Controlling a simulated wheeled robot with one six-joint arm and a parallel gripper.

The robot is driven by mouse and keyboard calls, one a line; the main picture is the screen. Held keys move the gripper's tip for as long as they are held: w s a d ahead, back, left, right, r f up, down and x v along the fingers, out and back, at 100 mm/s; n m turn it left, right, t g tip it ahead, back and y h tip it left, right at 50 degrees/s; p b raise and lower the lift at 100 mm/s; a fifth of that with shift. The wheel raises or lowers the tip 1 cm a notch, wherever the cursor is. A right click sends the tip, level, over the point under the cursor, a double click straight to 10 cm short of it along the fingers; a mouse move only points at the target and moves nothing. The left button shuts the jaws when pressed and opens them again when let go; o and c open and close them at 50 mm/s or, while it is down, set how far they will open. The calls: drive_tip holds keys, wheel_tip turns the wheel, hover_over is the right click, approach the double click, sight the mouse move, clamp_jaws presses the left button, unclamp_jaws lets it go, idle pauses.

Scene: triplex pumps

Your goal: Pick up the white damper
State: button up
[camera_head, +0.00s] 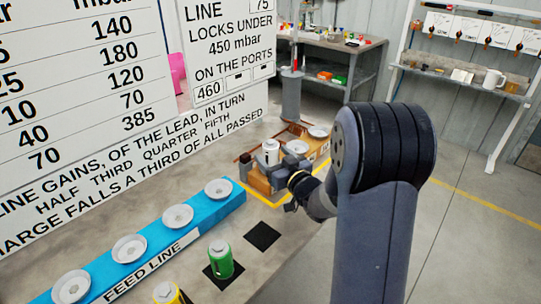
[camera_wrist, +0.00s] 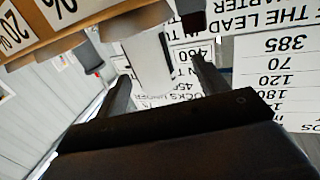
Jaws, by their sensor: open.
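The white damper (camera_head: 271,151) is an upright white cylinder at the orange-brown wooden stand (camera_head: 258,184), at the far end of the bench. In the wrist view a white cylinder (camera_wrist: 149,62), which looks like the damper, shows between my two fingers. My gripper (camera_head: 283,164) is at the damper, with its jaws apart on either side. In the wrist view my gripper (camera_wrist: 162,70) is open, and a gap shows beside the cylinder. Whether a finger touches it I cannot tell. My gripper partly hides the damper's lower part in the head view.
A blue feed line block (camera_head: 216,207) with several pale round seats runs along the bench. A green damper (camera_head: 221,260) and a yellow one (camera_head: 168,292) stand near the front. A black square (camera_head: 263,236) is empty. A grey post (camera_head: 291,97) stands behind the stand.

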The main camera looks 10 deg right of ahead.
drive_tip(key=x, duration=0.3)
drive_tip(key=p+x, duration=0.1)
drive_tip(key=shift+w+d+f, duration=0.15)
drive_tip(key=shift+w, duration=0.35)
drive_tip(key=shift+c, duration=0.3)
drive_tip(key=c, duration=1.2)
drive_tip(key=shift+c, duration=0.5)
